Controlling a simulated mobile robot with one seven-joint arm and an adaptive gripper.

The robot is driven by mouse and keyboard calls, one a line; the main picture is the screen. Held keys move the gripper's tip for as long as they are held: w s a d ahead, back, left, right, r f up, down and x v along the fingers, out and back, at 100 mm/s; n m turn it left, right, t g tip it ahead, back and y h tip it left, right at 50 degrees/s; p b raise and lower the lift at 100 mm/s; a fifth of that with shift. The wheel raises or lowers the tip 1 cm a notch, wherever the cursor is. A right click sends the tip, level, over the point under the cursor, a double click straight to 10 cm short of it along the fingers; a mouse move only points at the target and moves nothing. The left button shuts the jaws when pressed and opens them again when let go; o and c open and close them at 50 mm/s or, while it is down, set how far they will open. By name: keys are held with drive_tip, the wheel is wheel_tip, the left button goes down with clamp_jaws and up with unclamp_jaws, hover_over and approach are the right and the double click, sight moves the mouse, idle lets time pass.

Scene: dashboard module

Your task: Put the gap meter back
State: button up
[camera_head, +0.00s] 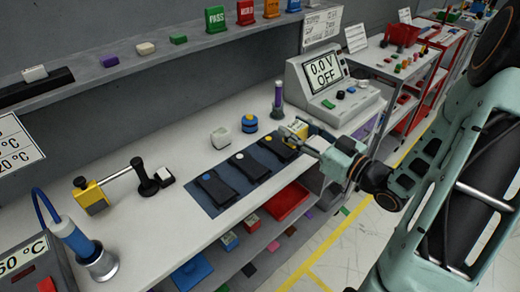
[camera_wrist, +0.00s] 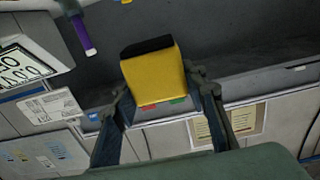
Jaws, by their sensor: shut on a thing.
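My gripper (camera_head: 304,136) is at the right end of the worktop, beside the dark mat with phone-like modules. It is shut on a yellow block (camera_head: 293,131), which I take to be the gap meter. In the wrist view, the yellow block (camera_wrist: 154,82) with a black end sits between my two fingers (camera_wrist: 162,92). One finger touches each side. The head view does not clearly show whether the block touches the surface below. The block's far side is hidden.
The blue-grey mat (camera_head: 208,205) holds several black modules. A white display unit (camera_head: 325,85) reading "0.0 V OFF" stands behind my gripper. A purple-handled tool (camera_head: 278,98), a blue knob (camera_head: 249,123) and a white block (camera_head: 220,138) stand nearby.

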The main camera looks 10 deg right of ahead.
drive_tip(key=w+a+f, duration=0.3)
drive_tip(key=w+f, duration=0.1)
drive_tip(key=w+a+f, duration=0.3)
drive_tip(key=a, duration=0.1)
drive_tip(key=shift+w+f, duration=0.35)
drive_tip(key=shift+w, duration=0.05)
drive_tip(key=shift+w+a+f, duration=0.15)
drive_tip(key=shift+w+f, duration=0.05)
drive_tip(key=shift+f, duration=0.15)
wheel_tip(320, 180, down, 3)
drive_tip(key=shift+w+a+r, duration=0.1)
drive_tip(key=shift+w, duration=0.05)
drive_tip(key=shift+f, duration=0.3)
drive_tip(key=shift+f+b, duration=0.1)
drive_tip(key=shift+b, duration=0.2)
drive_tip(key=shift+f, duration=0.15)
drive_tip(key=o, duration=1.4)
